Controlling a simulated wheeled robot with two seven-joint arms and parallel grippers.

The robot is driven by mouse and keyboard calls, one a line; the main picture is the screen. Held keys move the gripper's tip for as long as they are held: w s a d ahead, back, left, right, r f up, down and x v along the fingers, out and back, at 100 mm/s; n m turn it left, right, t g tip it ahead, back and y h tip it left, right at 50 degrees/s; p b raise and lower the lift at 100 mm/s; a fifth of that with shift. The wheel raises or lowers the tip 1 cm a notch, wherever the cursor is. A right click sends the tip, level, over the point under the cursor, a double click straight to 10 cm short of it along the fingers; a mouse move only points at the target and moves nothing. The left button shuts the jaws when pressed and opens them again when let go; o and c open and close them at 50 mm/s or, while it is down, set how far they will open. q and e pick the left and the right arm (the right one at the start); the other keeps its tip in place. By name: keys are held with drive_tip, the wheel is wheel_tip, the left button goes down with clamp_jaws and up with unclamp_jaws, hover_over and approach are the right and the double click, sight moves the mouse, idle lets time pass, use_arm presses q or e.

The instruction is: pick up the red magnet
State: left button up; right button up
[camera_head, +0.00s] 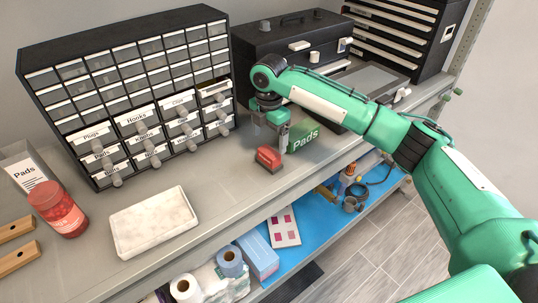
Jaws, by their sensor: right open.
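The red magnet (268,158) is a small red block with a grey lower face. It sits on the grey shelf top near the middle of the head view, close to the front edge. My right gripper (271,137) points down just behind and above the magnet, with its fingers open and empty. The fingertips appear close to the magnet, but I cannot tell whether they touch it. My left gripper is not in view.
A green Pads box (303,134) stands right beside the gripper. A black drawer cabinet (130,85) is behind on the left. A black toolbox (290,37) stands behind the arm. A white tray (153,221) and red jar (58,208) are left. Shelf between tray and magnet is clear.

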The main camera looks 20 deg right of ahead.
sight(269, 151)
drive_tip(key=shift+w+f, duration=0.25)
drive_tip(key=shift+f, duration=0.7)
drive_tip(key=shift+s+f+p, duration=0.15)
drive_tip(key=shift+f+p, duration=0.3)
drive_tip(key=shift+p, duration=0.15)
wheel_tip(269, 151, down, 4)
drive_tip(key=shift+r+p, duration=0.25)
drive_tip(key=shift+p, duration=0.6)
drive_tip(key=shift+d+f, duration=0.1)
drive_tip(key=shift+f, duration=0.3)
drive_tip(key=c, duration=1.1)
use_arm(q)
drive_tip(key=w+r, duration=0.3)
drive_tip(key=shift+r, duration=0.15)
